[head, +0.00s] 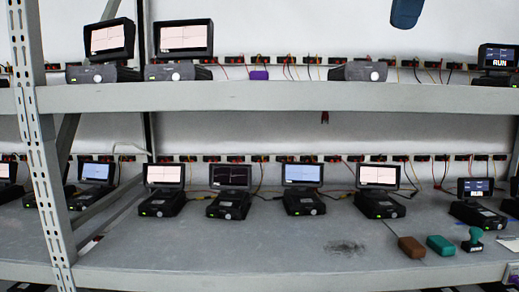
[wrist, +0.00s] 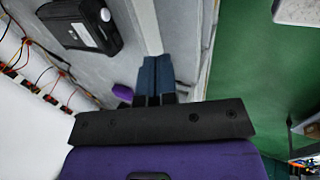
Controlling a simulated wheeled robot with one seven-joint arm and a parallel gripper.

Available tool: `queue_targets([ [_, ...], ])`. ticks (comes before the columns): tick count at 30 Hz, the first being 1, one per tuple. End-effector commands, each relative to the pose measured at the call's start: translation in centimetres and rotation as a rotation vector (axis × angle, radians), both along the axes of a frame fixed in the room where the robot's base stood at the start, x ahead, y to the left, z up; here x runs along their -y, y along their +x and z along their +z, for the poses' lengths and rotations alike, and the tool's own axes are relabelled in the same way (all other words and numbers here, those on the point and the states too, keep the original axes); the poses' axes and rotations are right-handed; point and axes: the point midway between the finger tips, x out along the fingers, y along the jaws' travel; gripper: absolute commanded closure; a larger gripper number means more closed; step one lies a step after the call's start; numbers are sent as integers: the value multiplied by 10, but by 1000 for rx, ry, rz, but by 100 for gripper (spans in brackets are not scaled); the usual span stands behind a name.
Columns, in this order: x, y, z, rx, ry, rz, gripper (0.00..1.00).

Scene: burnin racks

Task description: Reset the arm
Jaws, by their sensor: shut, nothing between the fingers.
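My gripper (wrist: 155,72) shows in the wrist view with its two blue fingers side by side and shut, with nothing between them. Its blue fingertips also show at the top right edge of the head view (head: 406,12), above the upper shelf (head: 290,96). The rest of my arm is out of the head view. In the wrist view the fingers overlap the grey shelf surface and its edge in the picture. I cannot tell how far they are from it.
The upper shelf holds several devices with screens and a purple block (head: 259,75). The lower shelf (head: 200,250) holds more devices, a brown block (head: 411,247), a teal block (head: 440,245) and a stamp-like item (head: 473,239). A rack post (head: 42,150) stands at left.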

Motion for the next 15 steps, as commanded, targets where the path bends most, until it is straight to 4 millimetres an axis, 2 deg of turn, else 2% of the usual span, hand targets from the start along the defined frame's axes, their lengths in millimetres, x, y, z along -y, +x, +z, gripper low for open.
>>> queue_targets([
  [8, 6, -7, -17, 2, 38, -88, 100],
  [15, 14, -19, -43, 6, 100, -227, 100],
])
